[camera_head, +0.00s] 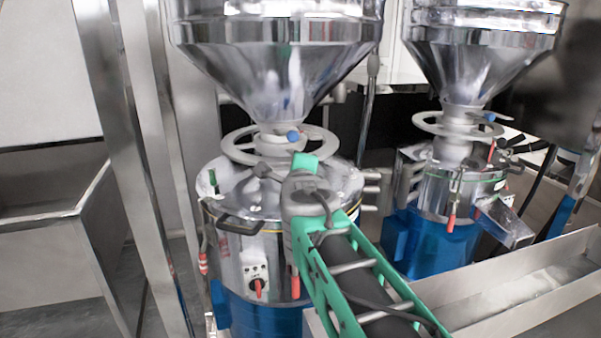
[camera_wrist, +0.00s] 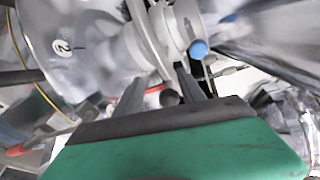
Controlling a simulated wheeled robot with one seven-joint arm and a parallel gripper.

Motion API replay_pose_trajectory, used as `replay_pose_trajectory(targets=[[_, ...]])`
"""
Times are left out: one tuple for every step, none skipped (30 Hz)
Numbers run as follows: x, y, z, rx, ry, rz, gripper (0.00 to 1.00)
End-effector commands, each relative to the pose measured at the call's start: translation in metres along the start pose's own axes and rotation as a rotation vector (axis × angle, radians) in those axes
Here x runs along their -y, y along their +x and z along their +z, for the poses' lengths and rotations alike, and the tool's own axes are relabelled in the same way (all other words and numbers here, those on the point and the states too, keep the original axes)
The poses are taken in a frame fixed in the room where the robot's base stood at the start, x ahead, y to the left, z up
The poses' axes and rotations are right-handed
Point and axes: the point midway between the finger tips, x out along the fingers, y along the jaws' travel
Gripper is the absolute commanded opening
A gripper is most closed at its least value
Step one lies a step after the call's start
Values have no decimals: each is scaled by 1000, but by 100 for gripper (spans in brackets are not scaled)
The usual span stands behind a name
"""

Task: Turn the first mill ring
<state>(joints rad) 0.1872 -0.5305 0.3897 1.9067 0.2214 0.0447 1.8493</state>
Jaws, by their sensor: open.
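The first mill's ring (camera_head: 238,152) is a pale handwheel around the neck below the left steel hopper. A blue knob (camera_head: 293,136) shows at its front right. In the wrist view, the ring (camera_wrist: 146,38) runs along the upper middle, and the blue knob (camera_wrist: 198,49) is just right of it. My gripper (camera_head: 304,161) is close to the ring's front right side, just below the knob. In the wrist view my gripper (camera_wrist: 160,85) has its two grey fingers apart, pointing toward the ring. A dark round knob (camera_wrist: 170,97) shows between them. Whether the fingers touch the ring is unclear.
A second mill with its own ring (camera_head: 458,125) stands to the right. A steel trough (camera_head: 520,285) lies at the lower right. Steel posts (camera_head: 140,150) and a steel bin (camera_head: 60,235) are at the left. The mill lid has a dark handle (camera_head: 240,226).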

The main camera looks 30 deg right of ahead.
Motion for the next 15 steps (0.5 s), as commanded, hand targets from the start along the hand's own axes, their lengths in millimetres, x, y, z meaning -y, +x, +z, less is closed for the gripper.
replay_pose_trajectory(targets=[[-2,-4,2,2,0,-1,47],[-2,-6,3,2,1,-2,47],[-2,-9,4,2,1,-3,47],[-2,-11,5,3,0,-2,47],[-2,-14,6,3,0,-1,47],[-3,-16,8,2,-1,-1,47],[-3,-19,8,2,-1,-2,47],[-3,-21,10,3,-1,-2,47],[-3,-24,11,3,-1,-2,47],[-4,-26,12,2,-1,-1,47],[-4,-28,12,2,-1,-1,47],[-4,-31,13,2,0,-1,47],[-3,-32,14,2,0,-2,47],[-3,-34,14,2,0,-2,47],[-3,-35,14,1,1,-2,47]])
